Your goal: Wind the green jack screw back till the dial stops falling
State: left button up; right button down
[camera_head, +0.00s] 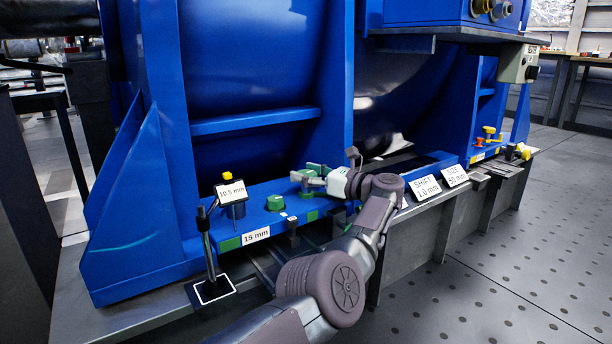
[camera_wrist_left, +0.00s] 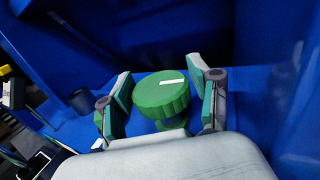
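The green jack screw (camera_wrist_left: 161,96) shows in the left wrist view as a ribbed round knob with a white mark on top. My left gripper (camera_wrist_left: 160,82) has one finger on each side of it. The left finger's pad is close to the knob, whether touching I cannot tell; a gap shows at the right finger. In the head view my left gripper (camera_head: 310,177) is over the blue foot, with green parts at its fingers. The dial (camera_head: 230,191) stands on a post to the left and reads 10.5 mm. My right gripper is not in view.
A low green cap (camera_head: 275,203) sits on the blue foot near the dial. A black stand (camera_head: 211,289), a 15 mm label (camera_head: 256,236) and SHIFT 1.0 mm (camera_head: 425,187) and SIZE 50 mm (camera_head: 454,175) signs line the front. Perforated floor (camera_head: 510,255) is clear at right.

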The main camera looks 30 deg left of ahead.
aim_at(307, 173)
pick_arm(q)
jog(key=shift+o, duration=1.3)
notch_tip(307, 173, up, 10)
dwell(0.4)
dwell(0.6)
